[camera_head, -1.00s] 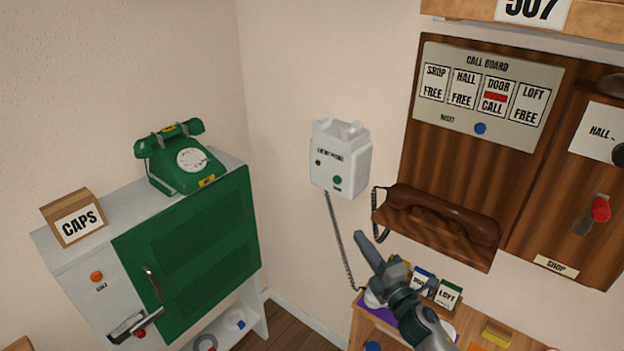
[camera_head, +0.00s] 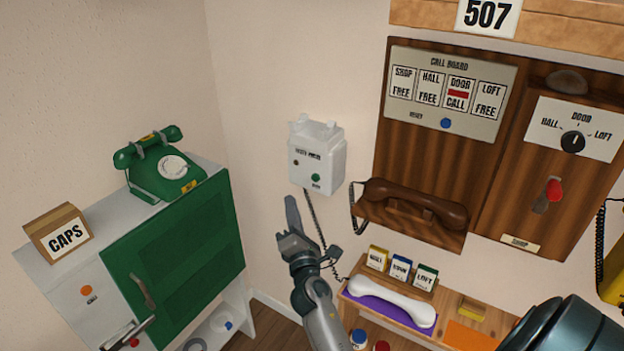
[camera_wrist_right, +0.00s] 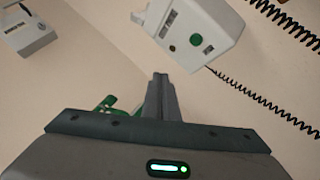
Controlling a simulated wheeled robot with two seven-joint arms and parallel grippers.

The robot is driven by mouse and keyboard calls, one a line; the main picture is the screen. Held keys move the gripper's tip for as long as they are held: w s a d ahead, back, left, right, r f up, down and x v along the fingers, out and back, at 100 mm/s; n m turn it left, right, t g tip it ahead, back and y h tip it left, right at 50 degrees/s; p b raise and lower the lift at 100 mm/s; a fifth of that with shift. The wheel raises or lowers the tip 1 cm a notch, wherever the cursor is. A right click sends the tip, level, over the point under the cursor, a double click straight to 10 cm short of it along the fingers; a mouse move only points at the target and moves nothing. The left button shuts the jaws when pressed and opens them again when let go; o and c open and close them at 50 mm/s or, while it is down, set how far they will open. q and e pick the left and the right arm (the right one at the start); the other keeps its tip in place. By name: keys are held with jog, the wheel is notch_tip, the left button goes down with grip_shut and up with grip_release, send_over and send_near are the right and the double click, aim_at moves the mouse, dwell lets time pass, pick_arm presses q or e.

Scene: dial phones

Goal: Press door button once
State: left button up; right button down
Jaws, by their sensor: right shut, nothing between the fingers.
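The white door phone box (camera_head: 316,158) hangs on the wall, with a round green button (camera_head: 316,178) low on its front and a small dark red spot to the left. In the right wrist view the box (camera_wrist_right: 208,22) and its green button (camera_wrist_right: 196,40) show above the fingertips. My right gripper (camera_head: 292,208) is shut and empty, pointing up just below the box and slightly left of it, apart from the button. In the right wrist view its fingers (camera_wrist_right: 159,90) are together. My left gripper is not in view.
The call board (camera_head: 455,90) shows a red bar and CALL under DOOR. A white handset (camera_head: 392,302) lies on a purple mat on the low shelf. A brown handset (camera_head: 415,200) hangs right of the box; a green phone (camera_head: 160,170) stands on the left cabinet. A coiled cord hangs below the box.

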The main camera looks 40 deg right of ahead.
jog(key=shift+d, duration=0.1)
jog(key=w+d, duration=0.3)
jog(key=d, duration=0.5)
jog(key=shift+w, duration=0.2)
dwell(0.3)
jog(key=shift+d, duration=0.1)
dwell(1.9)
jog(key=shift+w+d, duration=0.15)
jog(key=shift+d, duration=0.1)
jog(key=shift+w+d, duration=0.15)
jog(key=shift+d, duration=0.2)
dwell(1.1)
jog(key=shift+a, duration=0.15)
jog(key=shift+s+a, duration=0.35)
jog(key=shift+a, duration=0.25)
jog(key=shift+s+a, duration=0.3)
jog(key=shift+a, duration=0.45)
jog(key=shift+s+a, duration=0.35)
jog(key=shift+a, duration=0.45)
jog(key=shift+s+a, duration=0.3)
jog(key=shift+a, duration=0.45)
